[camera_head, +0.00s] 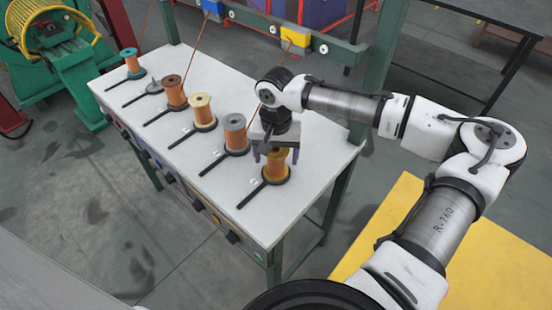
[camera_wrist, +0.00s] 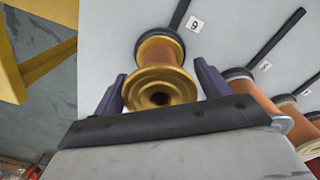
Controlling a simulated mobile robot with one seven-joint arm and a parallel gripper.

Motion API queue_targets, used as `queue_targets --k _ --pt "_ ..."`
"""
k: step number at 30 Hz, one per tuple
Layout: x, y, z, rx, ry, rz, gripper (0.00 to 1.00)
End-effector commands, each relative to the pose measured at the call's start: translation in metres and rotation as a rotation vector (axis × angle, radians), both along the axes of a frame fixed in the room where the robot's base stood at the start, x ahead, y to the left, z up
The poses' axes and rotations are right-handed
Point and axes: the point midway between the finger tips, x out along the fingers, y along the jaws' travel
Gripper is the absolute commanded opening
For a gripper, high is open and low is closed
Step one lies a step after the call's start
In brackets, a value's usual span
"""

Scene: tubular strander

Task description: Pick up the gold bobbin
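The gold bobbin (camera_head: 276,168), wound with copper-coloured wire, stands upright in a dark ring holder at the near right end of the white table. My gripper (camera_head: 275,159) is above it, pointing down, with its purple fingers on either side of its upper part. In the wrist view, the bobbin's gold flange (camera_wrist: 158,90) with its dark centre hole lies between the fingers of my gripper (camera_wrist: 160,70). The fingers are apart, and I see no clear grip on the bobbin. Its base sits in the dark holder beside a number label.
A grey bobbin (camera_head: 235,135), a cream bobbin (camera_head: 202,112), a brown bobbin (camera_head: 174,92) and a teal bobbin (camera_head: 132,62) stand in a row to the left. A green post (camera_head: 378,65) rises behind the table.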

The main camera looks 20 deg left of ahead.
Motion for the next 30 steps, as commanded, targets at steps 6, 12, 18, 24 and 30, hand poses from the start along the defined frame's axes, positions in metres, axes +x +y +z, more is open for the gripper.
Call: queue_targets --k 6,12,18,24,30 --pt "0.0 0.0 0.0 0.0 0.0 0.0 0.46" --pt "0.0 0.0 0.001 0.0 -0.001 0.0 0.31" --pt "0.0 0.0 0.002 0.001 -0.001 0.0 0.31" --pt "0.001 0.0 0.017 0.002 -0.003 -0.001 0.31" --pt "0.001 0.001 0.054 0.003 -0.002 -0.001 0.31"
